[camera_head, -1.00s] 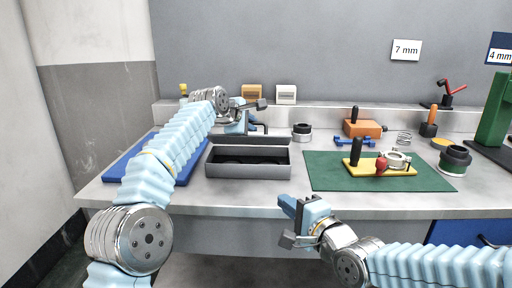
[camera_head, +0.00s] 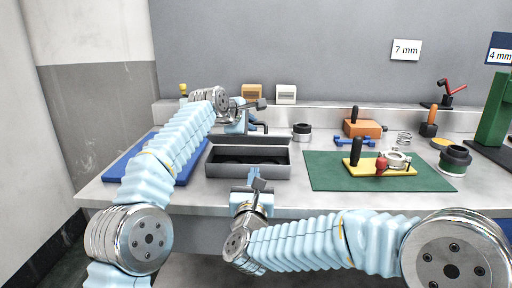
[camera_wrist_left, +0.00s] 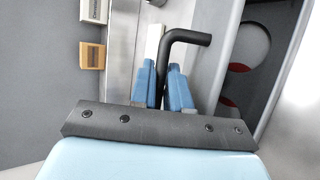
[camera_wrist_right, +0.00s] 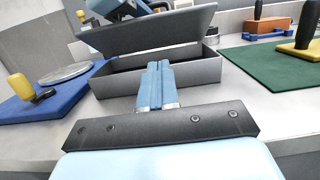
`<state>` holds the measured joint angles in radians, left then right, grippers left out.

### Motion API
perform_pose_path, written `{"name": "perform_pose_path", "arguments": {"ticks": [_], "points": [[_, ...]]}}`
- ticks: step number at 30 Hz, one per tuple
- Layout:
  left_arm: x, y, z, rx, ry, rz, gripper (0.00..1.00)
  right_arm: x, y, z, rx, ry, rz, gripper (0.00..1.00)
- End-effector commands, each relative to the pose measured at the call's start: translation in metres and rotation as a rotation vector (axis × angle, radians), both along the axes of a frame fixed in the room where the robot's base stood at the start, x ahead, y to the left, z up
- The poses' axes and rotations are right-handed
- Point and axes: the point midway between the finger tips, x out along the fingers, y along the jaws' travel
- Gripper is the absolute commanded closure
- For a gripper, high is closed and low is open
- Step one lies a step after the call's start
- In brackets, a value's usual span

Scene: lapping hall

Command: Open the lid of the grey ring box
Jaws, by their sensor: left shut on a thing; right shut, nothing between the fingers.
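The grey ring box (camera_head: 222,171) stands on the bench with its dark inside showing in the head view. Its lid is up; the right wrist view shows the lid (camera_wrist_right: 150,30) tilted open above the box (camera_wrist_right: 196,74). My left gripper (camera_head: 257,125) is behind the box. In the left wrist view it is shut on a black bent rod (camera_wrist_left: 186,37); I cannot tell whether the rod joins the lid. Round recesses show inside the box (camera_wrist_left: 262,60) there. My right gripper (camera_head: 257,173) is shut and empty just in front of the box; its fingers also show in the right wrist view (camera_wrist_right: 157,66).
A blue mat (camera_head: 190,172) lies left of the box, partly behind my left arm. A green mat (camera_head: 330,181) with a yellow tool plate (camera_head: 400,171) lies to the right. A black-and-silver ring (camera_head: 302,132) and small holders (camera_head: 286,94) stand behind.

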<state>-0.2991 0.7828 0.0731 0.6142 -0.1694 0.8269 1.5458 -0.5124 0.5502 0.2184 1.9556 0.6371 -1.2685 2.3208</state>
Motion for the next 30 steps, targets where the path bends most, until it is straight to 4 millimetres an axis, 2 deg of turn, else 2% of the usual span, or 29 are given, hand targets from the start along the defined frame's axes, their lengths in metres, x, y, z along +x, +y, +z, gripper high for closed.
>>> {"name": "perform_pose_path", "arguments": {"ticks": [3, 9, 12, 18, 30], "points": [[0.0, 0.0, -0.001, 0.001, 0.002, 0.0, 1.0, 0.027, 0.0, 0.004, -0.001, -0.001, -0.002, 1.0], [0.0, 0.001, -0.001, 0.002, 0.002, 0.001, 1.0, 0.068, 0.0, 0.012, -0.002, -0.002, 0.0, 1.0], [0.0, 0.0, -0.001, 0.002, 0.002, 0.001, 1.0, 0.075, 0.0, 0.027, -0.001, -0.004, 0.001, 1.0], [0.0, 0.001, -0.001, 0.002, 0.002, 0.001, 1.0, 0.086, 0.0, 0.042, -0.002, -0.002, 0.001, 1.0], [0.0, 0.001, -0.001, 0.002, 0.002, 0.001, 1.0, 0.088, 0.0, 0.044, -0.003, 0.0, 0.001, 1.0]]}}
